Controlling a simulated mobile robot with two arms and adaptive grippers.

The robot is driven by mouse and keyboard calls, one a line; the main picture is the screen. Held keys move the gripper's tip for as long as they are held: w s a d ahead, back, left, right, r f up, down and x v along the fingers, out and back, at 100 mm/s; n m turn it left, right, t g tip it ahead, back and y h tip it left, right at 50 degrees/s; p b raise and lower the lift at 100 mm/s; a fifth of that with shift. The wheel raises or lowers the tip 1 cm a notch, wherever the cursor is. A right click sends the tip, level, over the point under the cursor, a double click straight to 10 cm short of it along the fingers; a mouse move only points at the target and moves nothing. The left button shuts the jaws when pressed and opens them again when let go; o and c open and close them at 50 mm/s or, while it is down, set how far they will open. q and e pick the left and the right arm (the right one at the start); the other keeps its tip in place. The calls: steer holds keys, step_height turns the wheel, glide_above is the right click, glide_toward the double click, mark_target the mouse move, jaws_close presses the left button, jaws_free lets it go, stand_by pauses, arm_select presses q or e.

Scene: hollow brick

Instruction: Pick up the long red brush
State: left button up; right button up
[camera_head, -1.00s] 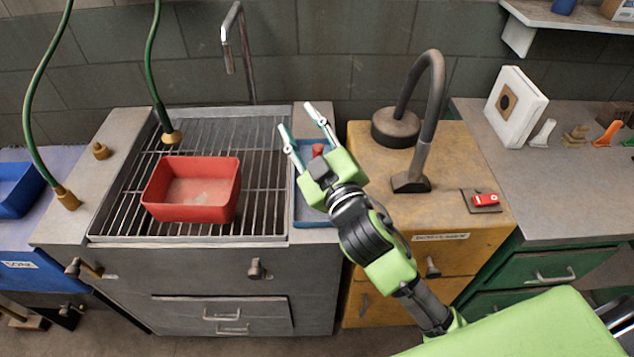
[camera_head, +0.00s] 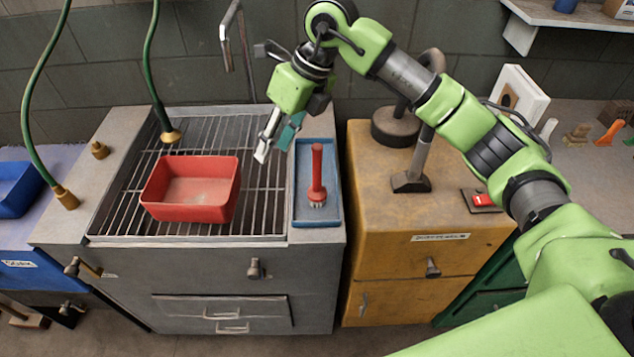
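The long red brush (camera_head: 317,172) lies in a narrow blue tray (camera_head: 331,216) on the right edge of the grey sink unit. Its red handle points to the back and its pale bristles are at the front. My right gripper (camera_head: 275,142) hangs above the sink grate, left of the tray and near the brush handle. Its fingers point down and are apart from the brush. They overlap in this view, so I cannot tell how far apart they are. My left gripper is not in view.
A red tub (camera_head: 190,212) stands on the metal grate (camera_head: 258,190). A tall grey tap (camera_head: 233,40) rises behind the grate. A yellow cabinet (camera_head: 450,220) with a dark bent pipe (camera_head: 412,178) is right of the tray. Green hoses (camera_head: 152,75) hang at the left.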

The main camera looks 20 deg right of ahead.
mark_target(315, 167)
steer(key=d+h, duration=0.1)
steer(key=d, duration=0.2)
steer(key=w+d+r+m+h, duration=0.1)
steer(key=d, duration=0.2)
steer(key=d+r+h, duration=0.1)
steer(key=d, duration=0.2)
steer(key=shift+w+d+h, duration=0.15)
steer(key=shift+w+h, duration=0.05)
steer(key=shift+h, duration=0.1)
steer(key=shift+d+f, duration=0.15)
steer(key=shift+f, duration=0.05)
steer(key=f+p, duration=0.1)
steer(key=f, duration=0.4)
steer(key=w+f+p, duration=0.1)
steer(key=f, duration=0.1)
steer(key=shift+a+f+p, duration=0.3)
steer(key=shift+f+p, duration=0.05)
steer(key=f+p, duration=0.1)
steer(key=f, duration=0.1)
steer(key=f+p, duration=0.2)
steer(key=shift+s+a+f, duration=0.2)
steer(key=shift+f, duration=0.05)
steer(key=shift+w+f, duration=0.1)
steer(key=shift+f, duration=0.4)
jaws_close()
